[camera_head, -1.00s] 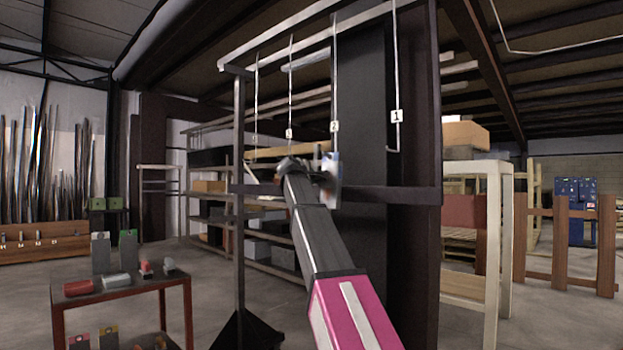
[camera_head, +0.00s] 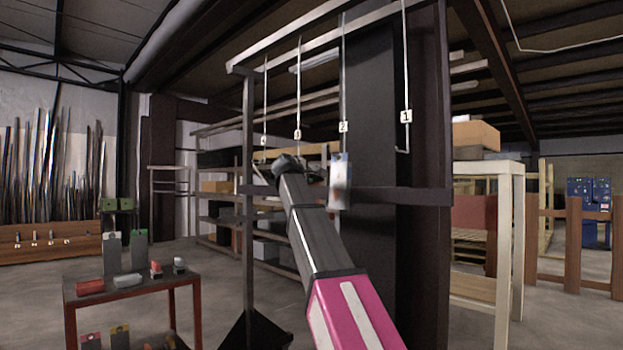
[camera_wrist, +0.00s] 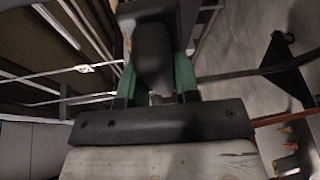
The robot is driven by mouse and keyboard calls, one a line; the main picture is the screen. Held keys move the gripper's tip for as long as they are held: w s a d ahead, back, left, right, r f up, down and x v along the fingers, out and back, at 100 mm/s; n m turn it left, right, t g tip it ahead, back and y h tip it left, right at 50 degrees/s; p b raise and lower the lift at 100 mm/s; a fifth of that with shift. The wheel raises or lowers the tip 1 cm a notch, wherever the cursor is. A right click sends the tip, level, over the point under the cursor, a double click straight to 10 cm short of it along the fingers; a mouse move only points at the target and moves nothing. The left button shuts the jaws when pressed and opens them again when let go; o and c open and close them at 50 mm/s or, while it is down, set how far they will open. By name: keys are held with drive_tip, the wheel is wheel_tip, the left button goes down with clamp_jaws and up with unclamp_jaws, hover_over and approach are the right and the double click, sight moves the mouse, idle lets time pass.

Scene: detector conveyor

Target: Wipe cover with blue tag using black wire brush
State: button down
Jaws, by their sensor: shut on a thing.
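A grey plate-like cover (camera_head: 340,182) with a pale bluish top and a brown smudge hangs from the hook marked 2 in the head view. I cannot make out a separate blue tag on it. My gripper (camera_wrist: 155,86) has green fingers and is shut on a dark block, which looks like the black wire brush (camera_wrist: 153,55), in the wrist view. Its bristles are not visible. In the head view, my arm's end is just left of the cover, apart from it in the picture, and the fingers and brush are mostly hidden behind my wrist.
A dark frame (camera_head: 248,200) with several numbered hooks stands ahead, with a crossbar behind the cover. A red-legged table (camera_head: 130,293) at lower left carries upright plates (camera_head: 112,254) and small blocks. A pale shelf post (camera_head: 504,240) stands right. Open floor lies left.

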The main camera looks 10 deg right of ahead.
drive_tip(key=shift+a, duration=0.1)
drive_tip(key=shift+s+a+r, duration=0.1)
drive_tip(key=shift+s+a, duration=0.35)
drive_tip(key=shift+a, duration=0.15)
drive_tip(key=shift+s+a+r, duration=0.1)
drive_tip(key=shift+s+a, duration=0.3)
drive_tip(key=shift+a, duration=0.2)
